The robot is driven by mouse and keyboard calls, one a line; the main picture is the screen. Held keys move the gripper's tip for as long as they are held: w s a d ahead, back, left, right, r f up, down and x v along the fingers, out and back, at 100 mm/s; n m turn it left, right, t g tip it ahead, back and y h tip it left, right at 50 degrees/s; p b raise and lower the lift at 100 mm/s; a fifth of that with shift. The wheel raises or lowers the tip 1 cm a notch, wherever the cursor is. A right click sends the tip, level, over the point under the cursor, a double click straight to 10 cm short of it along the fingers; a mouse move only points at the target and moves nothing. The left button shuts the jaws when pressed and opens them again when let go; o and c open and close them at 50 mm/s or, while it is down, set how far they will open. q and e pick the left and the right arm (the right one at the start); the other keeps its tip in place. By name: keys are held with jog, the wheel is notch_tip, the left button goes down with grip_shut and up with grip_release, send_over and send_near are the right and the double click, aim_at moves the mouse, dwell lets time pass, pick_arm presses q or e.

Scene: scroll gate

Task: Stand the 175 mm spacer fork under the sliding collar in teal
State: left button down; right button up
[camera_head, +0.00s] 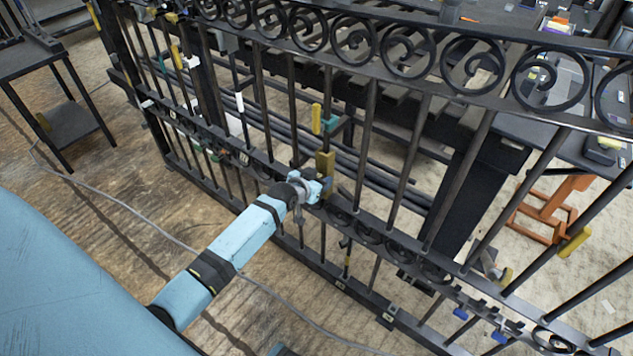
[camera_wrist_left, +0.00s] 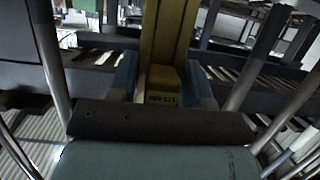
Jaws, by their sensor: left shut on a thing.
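My left gripper (camera_head: 316,188) is at the gate's middle rail. It is shut on an olive-yellow spacer fork (camera_head: 325,163), which stands roughly upright against the bars. In the left wrist view the fork (camera_wrist_left: 165,35) rises between the blue fingers of the gripper (camera_wrist_left: 163,85); the label low on it appears to read 175. A teal collar (camera_head: 331,123) sits on a bar just above the held fork, with a yellow piece (camera_head: 316,118) beside it. A gap shows between collar and fork in the head view. My right gripper is not in view.
The black scroll gate (camera_head: 415,150) has close-set bars, rails and scroll rings on both sides of the gripper. More yellow pieces hang on it, one at right (camera_head: 574,244). A dark side table (camera_head: 30,58) stands at left. A grey cable (camera_head: 150,219) crosses the wooden floor.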

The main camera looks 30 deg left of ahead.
pick_arm(q)
jog(key=shift+w+r+p, duration=0.3)
jog(key=shift+w+r, duration=0.05)
jog(key=shift+r, duration=0.05)
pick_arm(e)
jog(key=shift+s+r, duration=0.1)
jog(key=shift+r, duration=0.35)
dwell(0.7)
pick_arm(q)
jog(key=shift+f, duration=0.1)
jog(key=c, duration=1)
grip_release()
jog(key=shift+c, duration=0.2)
jog(key=o, duration=0.5)
jog(key=shift+w+d+f, duration=0.1)
jog(key=shift+f, duration=0.3)
jog(key=shift+o, duration=0.2)
jog(key=shift+s+f, duration=0.1)
jog(key=shift+s, duration=0.1)
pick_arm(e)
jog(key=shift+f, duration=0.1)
pick_arm(q)
jog(key=p+v, duration=0.3)
jog(key=v, duration=1)
jog(key=shift+s+r+p, duration=0.25)
jog(key=shift+s+p, duration=0.05)
jog(key=shift+s, duration=0.05)
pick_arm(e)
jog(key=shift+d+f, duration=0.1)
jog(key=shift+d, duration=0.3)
